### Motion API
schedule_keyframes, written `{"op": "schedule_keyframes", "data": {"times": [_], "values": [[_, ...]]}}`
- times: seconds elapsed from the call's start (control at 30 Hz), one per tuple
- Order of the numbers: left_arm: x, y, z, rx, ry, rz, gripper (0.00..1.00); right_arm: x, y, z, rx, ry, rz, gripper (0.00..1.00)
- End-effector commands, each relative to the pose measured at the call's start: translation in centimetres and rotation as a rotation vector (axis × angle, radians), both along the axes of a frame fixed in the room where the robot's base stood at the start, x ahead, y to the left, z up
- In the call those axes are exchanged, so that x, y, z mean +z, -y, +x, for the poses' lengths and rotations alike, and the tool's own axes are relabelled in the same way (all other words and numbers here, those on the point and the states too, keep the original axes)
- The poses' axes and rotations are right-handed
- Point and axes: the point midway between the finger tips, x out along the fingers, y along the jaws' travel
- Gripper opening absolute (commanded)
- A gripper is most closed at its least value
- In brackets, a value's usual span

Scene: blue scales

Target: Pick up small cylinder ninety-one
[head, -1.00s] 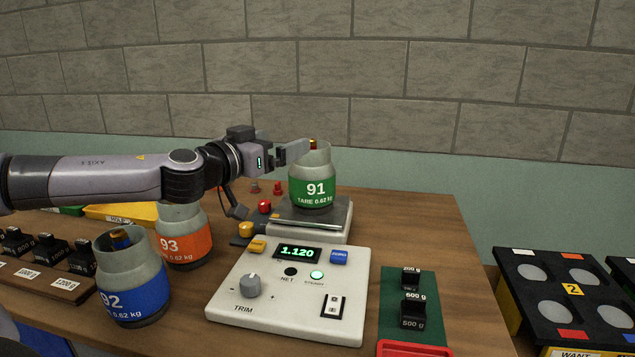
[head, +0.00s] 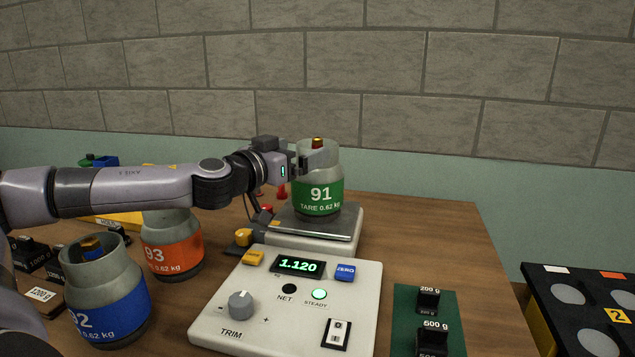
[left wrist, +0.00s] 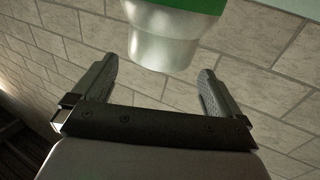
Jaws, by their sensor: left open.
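Cylinder ninety-one (head: 319,198), grey with a green band and a brass valve inside its collar, stands upright on the scale's metal plate (head: 345,222). My left gripper (head: 312,160) is level with its collar, coming from the left, and overlaps the collar's left side. In the left wrist view the gripper (left wrist: 158,72) is open, and the grey end and green band of the cylinder (left wrist: 165,48) show between and beyond the fingertips. I cannot tell whether a finger touches it. My right gripper is not in view.
Orange cylinder 93 (head: 172,247) and blue cylinder 92 (head: 108,300) stand left of the scale console (head: 290,325), which reads 1.120. Black weights stand on a green mat (head: 402,330) at right. A black rack (head: 560,320) is beyond the table's right edge.

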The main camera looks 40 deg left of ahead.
Motion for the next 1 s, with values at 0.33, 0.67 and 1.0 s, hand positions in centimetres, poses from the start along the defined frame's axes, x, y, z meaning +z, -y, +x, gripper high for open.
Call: {"op": "schedule_keyframes", "data": {"times": [0.33,0.67,1.0], "values": [[-0.3,-0.2,2.7,-0.001,0.000,-0.006,1.00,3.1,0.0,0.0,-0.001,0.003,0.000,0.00],[-0.6,-0.5,4.9,0.001,0.000,-0.001,1.00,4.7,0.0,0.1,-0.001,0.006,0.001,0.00],[-0.7,-0.5,5.0,0.001,0.000,0.001,0.84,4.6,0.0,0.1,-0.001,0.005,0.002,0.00]]}}
